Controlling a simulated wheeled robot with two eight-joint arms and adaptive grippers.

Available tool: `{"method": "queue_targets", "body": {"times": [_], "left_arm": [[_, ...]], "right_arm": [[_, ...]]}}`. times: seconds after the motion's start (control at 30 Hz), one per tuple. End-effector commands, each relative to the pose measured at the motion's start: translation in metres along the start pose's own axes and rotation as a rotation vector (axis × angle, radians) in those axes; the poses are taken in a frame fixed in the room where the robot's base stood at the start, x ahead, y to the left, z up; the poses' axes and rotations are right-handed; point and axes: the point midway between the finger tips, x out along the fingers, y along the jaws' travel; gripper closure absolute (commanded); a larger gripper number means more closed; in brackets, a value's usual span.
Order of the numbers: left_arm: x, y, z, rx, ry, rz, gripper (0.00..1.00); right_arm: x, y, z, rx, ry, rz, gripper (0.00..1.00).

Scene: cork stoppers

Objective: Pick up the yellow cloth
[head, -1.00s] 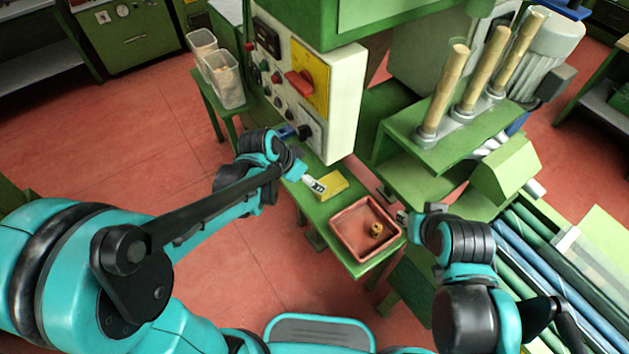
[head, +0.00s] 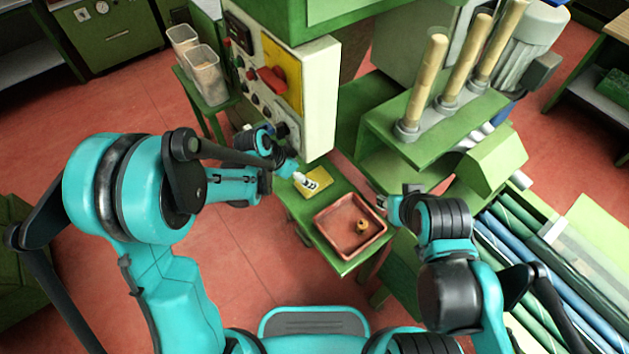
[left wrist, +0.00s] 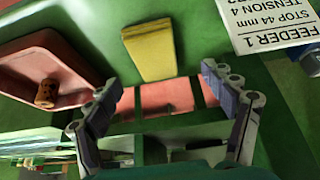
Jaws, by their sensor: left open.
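The yellow cloth (head: 321,179) lies flat and folded on the green bench, just behind the red tray. It also shows in the left wrist view (left wrist: 147,50) at top centre, ahead of my fingers. My left gripper (head: 306,182) is at the cloth's left side in the head view, and I cannot tell its height over it. In the left wrist view its two fingers (left wrist: 168,84) are spread wide with nothing between them. My right gripper (head: 383,203) is beside the tray's right edge; its fingers are too small to read.
A red tray (head: 322,221) with a cork stopper (head: 362,226) inside stands in front of the cloth. A control box (head: 318,95) rises behind the bench. A printed label (left wrist: 270,30) lies right of the cloth in the wrist view. A machine with wooden rods (head: 427,80) stands right.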

Motion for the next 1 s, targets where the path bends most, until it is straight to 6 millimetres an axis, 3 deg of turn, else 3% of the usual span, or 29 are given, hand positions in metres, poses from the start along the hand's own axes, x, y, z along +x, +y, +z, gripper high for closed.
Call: {"method": "queue_targets", "body": {"times": [0.43, 0.67, 0.7, 0.87, 0.9, 1.0], "left_arm": [[0.058, 0.008, 0.003, 0.001, -0.001, 0.000, 0.17], [0.061, 0.008, 0.002, -0.001, -0.001, -0.001, 0.17], [0.061, 0.008, 0.002, -0.001, -0.001, -0.001, 0.20], [0.061, 0.008, 0.002, -0.001, 0.000, -0.001, 0.62], [0.061, 0.008, 0.002, -0.001, -0.001, -0.001, 0.66], [0.061, 0.008, 0.002, -0.001, -0.001, -0.001, 0.66]], "right_arm": [[0.023, 0.000, 0.016, 0.000, 0.000, 0.000, 0.67], [0.022, 0.000, 0.016, 0.000, 0.000, 0.000, 0.67], [0.022, 0.000, 0.016, 0.000, 0.000, 0.000, 0.67], [0.022, 0.000, 0.016, 0.000, 0.000, 0.000, 0.67], [0.022, 0.000, 0.016, 0.000, 0.000, 0.000, 0.67], [0.022, 0.000, 0.016, 0.000, 0.000, 0.000, 0.67]]}}
